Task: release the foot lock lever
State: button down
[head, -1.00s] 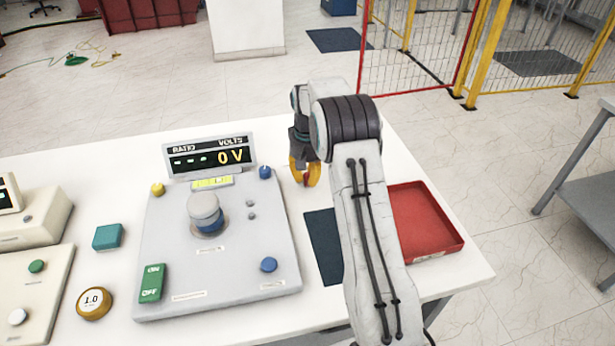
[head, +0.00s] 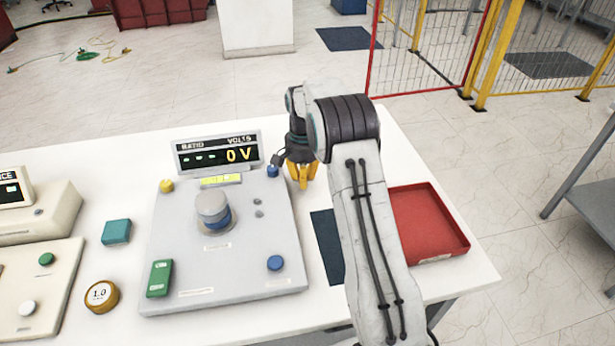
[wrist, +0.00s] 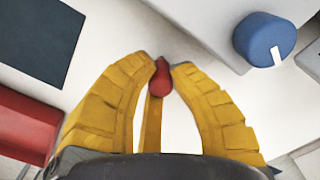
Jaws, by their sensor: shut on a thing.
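My gripper (head: 302,180) hangs over the white table, to the right of the grey ratio meter, with its yellow fingers pointing down. In the wrist view, my gripper (wrist: 160,72) has its fingertips closed around a small red drop-shaped object (wrist: 161,80). This red object is hidden by the fingers in the head view. No foot lock lever can be made out in either view.
The grey ratio meter (head: 180,285) shows 0 V. Its blue knob (wrist: 264,40) is near my gripper in the wrist view. A red tray (head: 466,246) and a dark mat (head: 325,240) lie right of the meter. A yellow-posted fence (head: 492,60) stands behind on open floor.

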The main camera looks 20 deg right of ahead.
jog(key=shift+a+f+m, duration=0.15)
jog(key=shift+a+m, duration=0.2)
jog(key=shift+m, duration=0.25)
jog(key=c, duration=1.1)
grip_release()
jog(key=shift+w, duration=0.1)
jog(key=shift+r, duration=0.2)
notch_tip(320, 180, up, 12)
jog(key=shift+f, duration=0.1)
